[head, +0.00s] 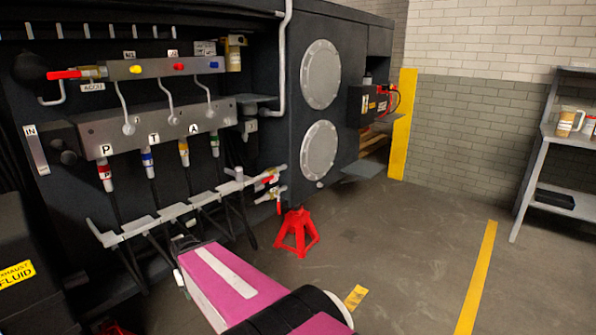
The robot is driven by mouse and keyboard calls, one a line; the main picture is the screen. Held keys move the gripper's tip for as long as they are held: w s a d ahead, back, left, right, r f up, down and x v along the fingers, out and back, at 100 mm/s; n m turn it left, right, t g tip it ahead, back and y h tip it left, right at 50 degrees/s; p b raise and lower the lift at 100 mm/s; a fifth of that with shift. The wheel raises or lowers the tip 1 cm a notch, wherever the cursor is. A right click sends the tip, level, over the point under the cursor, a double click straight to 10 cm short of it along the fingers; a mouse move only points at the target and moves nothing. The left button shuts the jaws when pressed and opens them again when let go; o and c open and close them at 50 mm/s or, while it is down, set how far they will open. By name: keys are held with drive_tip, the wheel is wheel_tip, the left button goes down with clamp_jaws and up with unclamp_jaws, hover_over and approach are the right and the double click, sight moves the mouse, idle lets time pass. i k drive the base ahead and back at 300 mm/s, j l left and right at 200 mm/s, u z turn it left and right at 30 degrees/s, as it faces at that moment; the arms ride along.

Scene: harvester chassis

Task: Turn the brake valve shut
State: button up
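Several red-handled valves show in the head view, and I cannot read which one is the brake valve. One red lever (64,74) lies level at the left end of the upper grey manifold block, above an ACCU label. Two smaller red-handled valves sit on pipe ends at the right of the lower rail, an upper one (268,179) and a lower one (278,201). My magenta and white arm reaches in from the bottom middle, below and in front of these valves.
A red jack stand (297,232) stands on the floor just right of the lower valves. Hoses hang below the lower manifold block (158,125), behind the stepped rail (165,213). A dark fluid container (28,255) is at left. Open floor lies right; a shelf (573,140) stands far right.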

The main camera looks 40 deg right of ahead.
sight(272, 177)
drive_tip(key=i+l+z, duration=0.3)
drive_tip(key=i+l, duration=0.25)
drive_tip(key=l, duration=0.3)
drive_tip(key=i+l+z, duration=0.25)
drive_tip(key=i+l, duration=0.45)
